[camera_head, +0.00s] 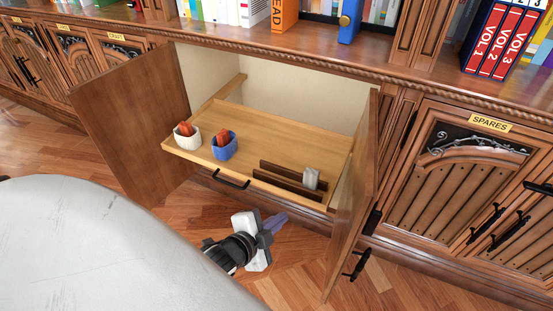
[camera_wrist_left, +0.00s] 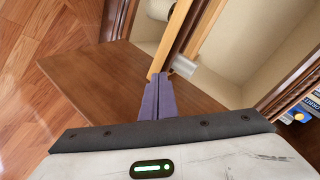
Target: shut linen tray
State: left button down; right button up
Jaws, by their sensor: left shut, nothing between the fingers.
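The linen tray (camera_head: 285,135) is a light wooden pull-out tray, slid out of an open cabinet between two open doors. A black bar handle (camera_head: 231,180) is on its front. On the tray stand a white cup (camera_head: 187,141) and a blue cup (camera_head: 224,151), each holding orange-red items, and a dark slotted rack (camera_head: 290,181) with a grey piece (camera_head: 311,178) in it. My left gripper (camera_head: 282,217) is shut and empty, low in front of the tray and apart from its handle. Its purple fingers (camera_wrist_left: 158,90) are together in the left wrist view. My right gripper is out of view.
The left door (camera_head: 135,120) and right door (camera_head: 352,200) stand open beside the tray. Closed cabinets (camera_head: 465,185) with black handles flank the opening. Books (camera_head: 500,40) stand on the ledge above. The wooden floor (camera_head: 185,220) in front is clear.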

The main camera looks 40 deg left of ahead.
pick_arm(q)
jog(key=w+a+f+m+t+y+b, duration=0.1)
jog(key=w+a+m+t+y+b, duration=0.1)
jog(key=w+a+m+b, duration=0.5)
jog(key=n, duration=0.2)
send_near(288, 170)
jog(key=b+x, duration=0.1)
jog(key=x, duration=0.3)
jog(key=shift+w+d, duration=0.1)
jog(key=shift+d, duration=0.05)
jog(key=shift+w+a+f, duration=0.2)
jog(key=shift+w, duration=0.45)
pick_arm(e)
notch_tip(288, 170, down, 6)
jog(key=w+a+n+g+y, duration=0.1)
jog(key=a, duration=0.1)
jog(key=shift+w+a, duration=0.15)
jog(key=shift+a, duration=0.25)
pick_arm(q)
jog(key=shift+y, duration=0.4)
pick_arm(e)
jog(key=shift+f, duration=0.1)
